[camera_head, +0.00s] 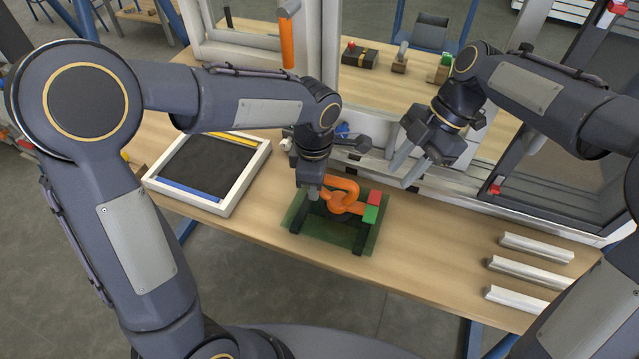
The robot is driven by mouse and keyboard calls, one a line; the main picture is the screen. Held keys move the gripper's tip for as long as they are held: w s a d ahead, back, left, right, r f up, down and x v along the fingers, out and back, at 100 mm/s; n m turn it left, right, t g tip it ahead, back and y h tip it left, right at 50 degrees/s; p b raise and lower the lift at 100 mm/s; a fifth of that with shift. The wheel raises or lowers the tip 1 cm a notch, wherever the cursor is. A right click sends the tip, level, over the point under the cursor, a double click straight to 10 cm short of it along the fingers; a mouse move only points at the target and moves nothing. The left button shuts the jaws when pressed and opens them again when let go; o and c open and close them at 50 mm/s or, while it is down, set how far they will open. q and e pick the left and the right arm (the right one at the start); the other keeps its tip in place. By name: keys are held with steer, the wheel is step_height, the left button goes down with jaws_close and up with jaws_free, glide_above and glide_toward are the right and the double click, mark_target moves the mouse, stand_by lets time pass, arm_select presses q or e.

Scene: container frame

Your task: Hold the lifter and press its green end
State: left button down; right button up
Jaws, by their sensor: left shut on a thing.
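The lifter (345,203) is an orange looped tool with a red end block (375,198) and a green end (370,214) at its right side. It is at a black stand on a green mat (325,250); I cannot tell whether it rests on the stand or is slightly raised. My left gripper (314,192) points down at the lifter's left end and is shut on it; the fingertips are partly hidden. My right gripper (401,176) is open and empty, above and to the right of the green end, apart from the lifter.
A white frame with a dark panel (262,158) lies left of the mat. Several metal profiles (525,270) lie at the right of the wooden table. An upright frame with an orange handle (286,40) stands behind. The table between mat and profiles is clear.

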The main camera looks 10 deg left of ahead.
mark_target(368, 213)
steer(key=s+a+r+n+h, duration=0.1)
steer(key=r+n, duration=0.1)
steer(key=n, duration=0.1)
steer(key=s+a+r+n+t+h, duration=0.1)
steer(key=s+a+r+n, duration=0.1)
steer(key=r+n, duration=0.1)
steer(key=s+a+r+n+h, duration=0.1)
steer(key=a+r+n+h, duration=0.1)
steer(key=n, duration=0.1)
steer(key=shift+s+r+t, duration=0.25)
steer(key=shift+s+t, duration=0.05)
steer(key=shift+s, duration=0.1)
jaws_close()
steer(key=f, duration=0.4)
steer(key=s+f, duration=0.1)
steer(key=f, duration=0.4)
steer(key=s+f, duration=0.1)
steer(key=f, duration=0.4)
steer(key=shift+a, duration=0.15)
steer(key=shift+s, duration=0.1)
steer(key=shift+s+f+t, duration=0.3)
steer(key=shift+t, duration=0.6)
steer(key=shift+r, duration=0.1)
